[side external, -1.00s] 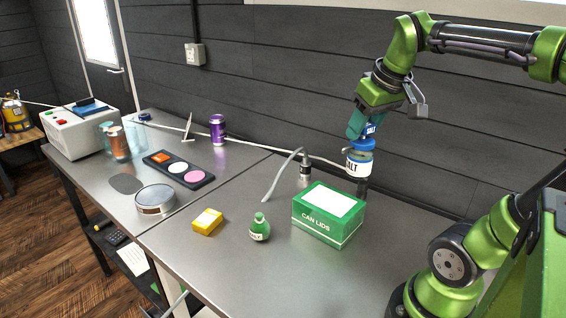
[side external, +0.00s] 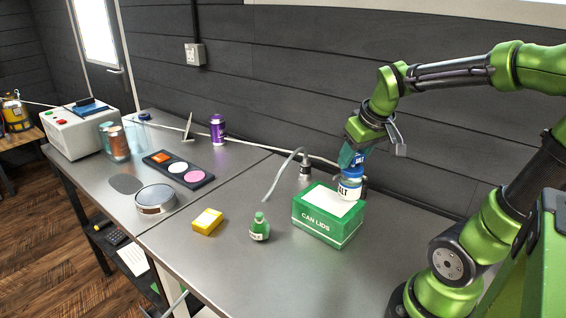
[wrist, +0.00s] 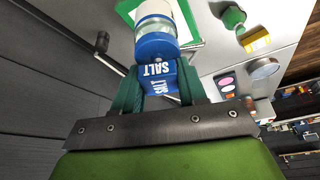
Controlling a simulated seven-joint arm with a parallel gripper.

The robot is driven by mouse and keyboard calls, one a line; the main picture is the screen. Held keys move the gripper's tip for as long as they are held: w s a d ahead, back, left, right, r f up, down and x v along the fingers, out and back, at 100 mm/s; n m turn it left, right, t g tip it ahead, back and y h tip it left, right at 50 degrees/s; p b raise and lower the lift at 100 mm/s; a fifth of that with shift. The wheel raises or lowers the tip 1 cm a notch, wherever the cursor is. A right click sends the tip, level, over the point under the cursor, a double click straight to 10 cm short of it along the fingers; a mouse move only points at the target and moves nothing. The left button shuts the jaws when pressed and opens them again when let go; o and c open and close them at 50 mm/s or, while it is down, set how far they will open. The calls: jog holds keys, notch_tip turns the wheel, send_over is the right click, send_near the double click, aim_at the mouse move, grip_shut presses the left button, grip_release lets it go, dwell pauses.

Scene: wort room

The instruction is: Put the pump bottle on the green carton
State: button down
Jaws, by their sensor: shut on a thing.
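The pump bottle (side external: 350,188) has a blue top and a pale body with a label, and hangs upright below my gripper (side external: 355,158). My gripper is shut on its blue top, which reads SALT in the wrist view (wrist: 157,45). The green carton (side external: 325,228), marked CAN LIDS with a white panel on top, stands on the metal table. The bottle's base is over the back right part of the carton's top; I cannot tell whether they touch. In the wrist view, part of the carton (wrist: 126,10) shows behind the bottle, partly hidden by it.
A small green bottle (side external: 259,228) and a yellow box (side external: 207,222) stand left of the carton. A round tin (side external: 155,198) and a dark tray (side external: 178,168) are farther left. The table's front is clear.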

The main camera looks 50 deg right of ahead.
jog(key=w+d+f, duration=0.2)
jog(key=w+f, duration=0.2)
jog(key=w, duration=0.1)
jog(key=shift+d, duration=0.3)
jog(key=shift+f, duration=0.1)
jog(key=c, duration=0.6)
grip_release()
jog(key=shift+f, duration=0.1)
